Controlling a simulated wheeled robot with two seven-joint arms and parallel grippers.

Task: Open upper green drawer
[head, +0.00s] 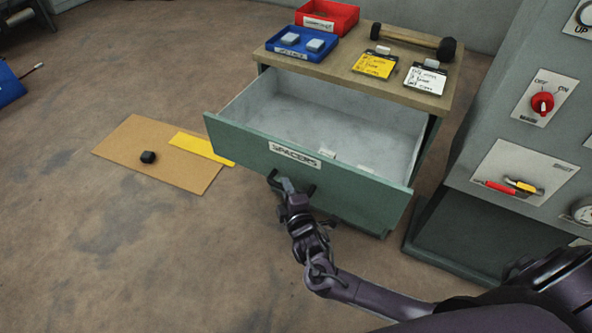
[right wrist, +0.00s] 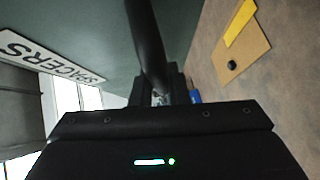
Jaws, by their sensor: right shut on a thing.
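The upper green drawer (head: 235,143) stands pulled well out of the cabinet in the head view. Its front carries a white SPACERS label (head: 295,154), and the label also shows at the left of the right wrist view (right wrist: 50,62). A dark handle (head: 308,191) sits below the label. My right gripper (head: 284,184) is shut on this handle, at the drawer's front. The handle also shows as a dark bar in the right wrist view (right wrist: 147,45). Inside the drawer are a few small pale pieces near the front. My left gripper is not in view.
The cabinet's wooden top (head: 345,78) bears a red bin (head: 327,16), a blue bin (head: 303,43), a mallet (head: 410,40) and two note clipboards. A grey control panel (head: 500,120) stands close on the right. A brown board (head: 150,165) lies on the floor at left; floor in front is clear.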

